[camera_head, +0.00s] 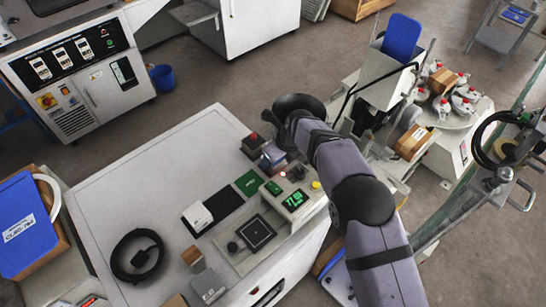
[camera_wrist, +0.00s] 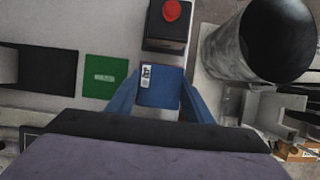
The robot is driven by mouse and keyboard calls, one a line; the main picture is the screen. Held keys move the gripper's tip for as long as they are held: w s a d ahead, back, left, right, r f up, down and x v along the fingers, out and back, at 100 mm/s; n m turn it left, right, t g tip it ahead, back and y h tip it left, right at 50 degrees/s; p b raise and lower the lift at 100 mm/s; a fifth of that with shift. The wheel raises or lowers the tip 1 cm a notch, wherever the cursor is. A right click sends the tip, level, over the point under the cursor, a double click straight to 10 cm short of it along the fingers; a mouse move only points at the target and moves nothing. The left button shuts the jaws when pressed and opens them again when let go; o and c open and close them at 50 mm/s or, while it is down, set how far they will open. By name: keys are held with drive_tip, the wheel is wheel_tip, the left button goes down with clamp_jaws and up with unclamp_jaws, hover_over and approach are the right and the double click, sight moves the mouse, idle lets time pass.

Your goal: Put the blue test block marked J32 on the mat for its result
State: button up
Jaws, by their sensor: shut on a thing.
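My gripper (camera_wrist: 159,92) is shut on a blue block (camera_wrist: 158,86) with a small white label, held between its two blue fingers in the wrist view. The label's print is too small to read surely. A green mat (camera_wrist: 106,76) with pale lettering lies just left of the block, and a black mat (camera_wrist: 62,70) lies further left. In the head view the green mat (camera_head: 249,183) and the black mat (camera_head: 226,204) lie side by side on the white bench. There my arm comes from the right, and its end, near the bench's back right edge, is mostly hidden.
A dark box with a red button (camera_wrist: 171,11) stands just beyond the block. A large grey hollow cylinder (camera_wrist: 222,45) is at upper right.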

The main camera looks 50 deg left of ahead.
drive_tip(key=shift+f, duration=0.15)
idle(0.7)
drive_tip(key=o, duration=1.8)
drive_tip(key=shift+f, duration=0.1)
drive_tip(key=shift+r+p, duration=2.25)
drive_tip(key=shift+r, duration=0.8)
